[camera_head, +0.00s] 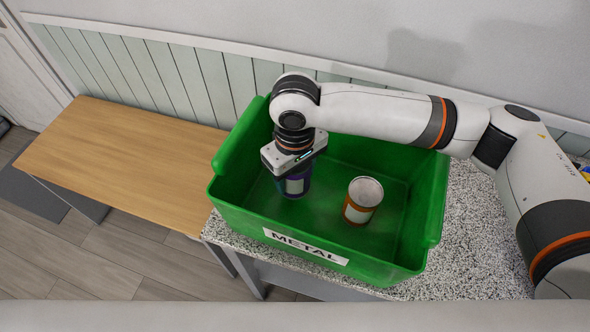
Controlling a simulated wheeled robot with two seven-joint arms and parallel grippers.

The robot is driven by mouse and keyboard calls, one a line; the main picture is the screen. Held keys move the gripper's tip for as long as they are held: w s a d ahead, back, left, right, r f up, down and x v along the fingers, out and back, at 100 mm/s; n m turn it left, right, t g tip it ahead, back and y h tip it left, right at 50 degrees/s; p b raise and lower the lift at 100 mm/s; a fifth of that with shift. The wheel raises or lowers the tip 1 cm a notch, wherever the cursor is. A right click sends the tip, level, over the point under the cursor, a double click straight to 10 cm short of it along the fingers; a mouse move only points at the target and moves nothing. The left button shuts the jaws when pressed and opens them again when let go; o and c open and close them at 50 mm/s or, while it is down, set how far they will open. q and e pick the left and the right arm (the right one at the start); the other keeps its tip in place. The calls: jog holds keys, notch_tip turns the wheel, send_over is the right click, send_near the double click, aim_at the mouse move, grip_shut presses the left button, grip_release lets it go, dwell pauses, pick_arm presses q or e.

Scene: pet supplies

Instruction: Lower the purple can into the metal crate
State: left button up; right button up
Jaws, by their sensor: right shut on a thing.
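The metal crate (226,200) is a green open bin with a "METAL" label on its front wall. It stands on a speckled table. The purple can (297,186) is inside the crate's walls at the left, upright. My right gripper (292,168) points down over the can and is shut on it; the fingers are mostly hidden by the gripper body. I cannot tell whether the can touches the crate floor. My left gripper is not in view.
An orange-and-white can (362,201) stands in the crate, right of the purple can, with a gap between them. The speckled table (468,240) shows right of the crate. A bare wooden table (130,150) stands at the left. A panelled wall is behind.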

aim_at(295, 185)
jog(key=shift+f+b, duration=0.65)
jog(key=shift+f, duration=1.6)
dwell(0.8)
jog(key=o, duration=1)
jog(key=shift+o, duration=0.2)
